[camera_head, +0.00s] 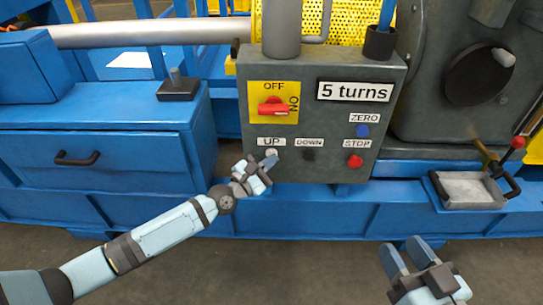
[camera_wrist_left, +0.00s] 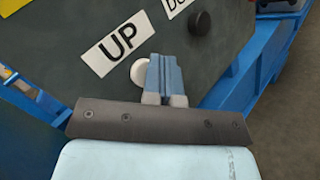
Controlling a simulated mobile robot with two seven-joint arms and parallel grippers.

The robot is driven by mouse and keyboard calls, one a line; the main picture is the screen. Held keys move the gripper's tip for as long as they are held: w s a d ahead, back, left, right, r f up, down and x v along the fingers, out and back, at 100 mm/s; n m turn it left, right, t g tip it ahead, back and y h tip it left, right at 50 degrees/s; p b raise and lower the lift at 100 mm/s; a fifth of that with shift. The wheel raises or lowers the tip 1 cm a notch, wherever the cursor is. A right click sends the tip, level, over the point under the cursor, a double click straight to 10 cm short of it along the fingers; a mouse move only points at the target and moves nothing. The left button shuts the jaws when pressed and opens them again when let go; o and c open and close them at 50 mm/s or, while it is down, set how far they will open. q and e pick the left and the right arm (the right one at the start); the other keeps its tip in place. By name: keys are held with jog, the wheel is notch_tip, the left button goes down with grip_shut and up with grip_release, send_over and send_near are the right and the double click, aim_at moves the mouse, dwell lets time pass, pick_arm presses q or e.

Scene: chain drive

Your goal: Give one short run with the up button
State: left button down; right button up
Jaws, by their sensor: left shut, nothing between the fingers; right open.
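The grey control box (camera_head: 322,120) stands in the middle of the head view, with a "5 turns" label. The white UP button (camera_head: 271,152) sits under the "UP" label. My left gripper (camera_head: 271,161) is shut and empty, its fingertips at the UP button. In the left wrist view the shut fingers (camera_wrist_left: 165,72) partly cover the right side of the UP button (camera_wrist_left: 139,72). I cannot tell whether they touch or press it. My right gripper (camera_head: 404,258) is open and empty, low in front of the machine.
The black DOWN button (camera_head: 308,154), red STOP button (camera_head: 354,161) and blue ZERO button (camera_head: 362,131) are on the same panel. A metal tray (camera_head: 470,190) stands at the right.

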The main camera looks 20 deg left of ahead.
jog(key=shift+w+r, duration=0.15)
jog(key=shift+r, duration=0.15)
jog(key=shift+f, duration=0.3)
dwell(0.6)
pick_arm(q)
jog(key=shift+s+d+p, duration=0.25)
jog(key=shift+s+p, duration=0.15)
jog(key=shift+s, duration=0.5)
pick_arm(e)
jog(key=shift+r, duration=0.7)
pick_arm(q)
jog(key=s+p, duration=0.1)
jog(key=s, duration=0.1)
jog(key=s+d+p, duration=0.1)
jog(key=s, duration=0.1)
jog(key=shift+s+d, duration=0.2)
jog(key=shift+s, duration=0.2)
pick_arm(e)
jog(key=shift+r, duration=0.7)
jog(key=shift+r, duration=0.2)
